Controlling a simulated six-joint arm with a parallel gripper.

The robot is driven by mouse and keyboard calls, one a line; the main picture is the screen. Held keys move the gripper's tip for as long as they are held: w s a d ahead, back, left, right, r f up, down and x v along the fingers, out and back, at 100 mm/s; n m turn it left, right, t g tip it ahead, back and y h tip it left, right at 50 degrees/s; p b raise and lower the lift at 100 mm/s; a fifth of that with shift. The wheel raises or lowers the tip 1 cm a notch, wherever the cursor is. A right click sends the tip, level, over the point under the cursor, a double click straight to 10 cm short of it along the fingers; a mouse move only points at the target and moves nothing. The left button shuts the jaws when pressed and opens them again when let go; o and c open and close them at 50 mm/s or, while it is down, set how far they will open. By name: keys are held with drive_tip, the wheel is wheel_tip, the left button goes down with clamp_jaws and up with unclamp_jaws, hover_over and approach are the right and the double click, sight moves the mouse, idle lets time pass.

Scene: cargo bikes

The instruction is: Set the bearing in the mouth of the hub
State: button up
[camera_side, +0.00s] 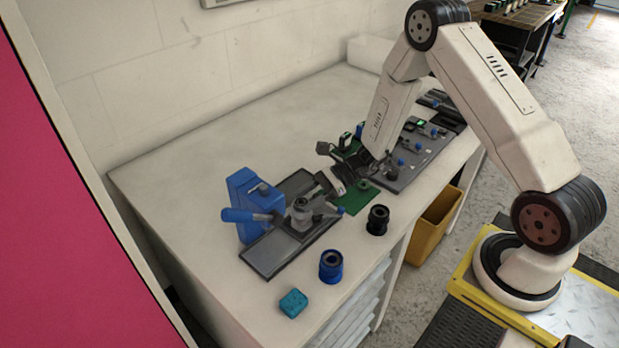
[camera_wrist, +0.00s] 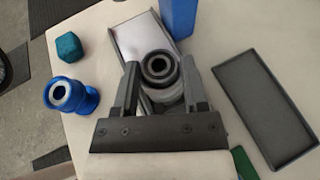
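A grey hub (camera_side: 302,217) stands upright on the dark plate in front of the blue press. In the wrist view, a dark ring with a lighter inner rim (camera_wrist: 157,68) shows between my fingertips, over the grey round body of the hub (camera_wrist: 165,96). This ring looks like the bearing. I cannot tell whether it is seated in the mouth or just above it. My gripper (camera_wrist: 160,67) has one finger on each side of the ring, close to its edges; contact is unclear. In the side view my gripper (camera_side: 335,185) is low, just right of the hub.
A blue spool-shaped part (camera_side: 331,267) and a teal block (camera_side: 293,303) stand near the front edge. A black spool-shaped part (camera_side: 377,220) is to the right. The blue press (camera_side: 248,200) is behind the hub. A dark tray (camera_wrist: 262,110) lies right in the wrist view.

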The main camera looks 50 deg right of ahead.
drive_tip(key=o, duration=0.3)
drive_tip(key=shift+s+d, duration=0.1)
drive_tip(key=v, duration=0.7)
drive_tip(key=shift+s+d, duration=0.15)
drive_tip(key=shift+d, duration=0.1)
drive_tip(key=shift+r, duration=0.15)
drive_tip(key=s+a+r+n+g+h, duration=0.1)
drive_tip(key=s+r+n+h, duration=0.3)
drive_tip(key=n, duration=0.7)
drive_tip(key=s+a+r+n+g+h, duration=0.1)
drive_tip(key=s+a+r+n+h, duration=0.2)
drive_tip(key=s+n+h, duration=0.4)
drive_tip(key=r+n+h, duration=0.1)
drive_tip(key=n, duration=0.3)
drive_tip(key=shift+s+a+h, duration=0.15)
drive_tip(key=shift+h, duration=0.15)
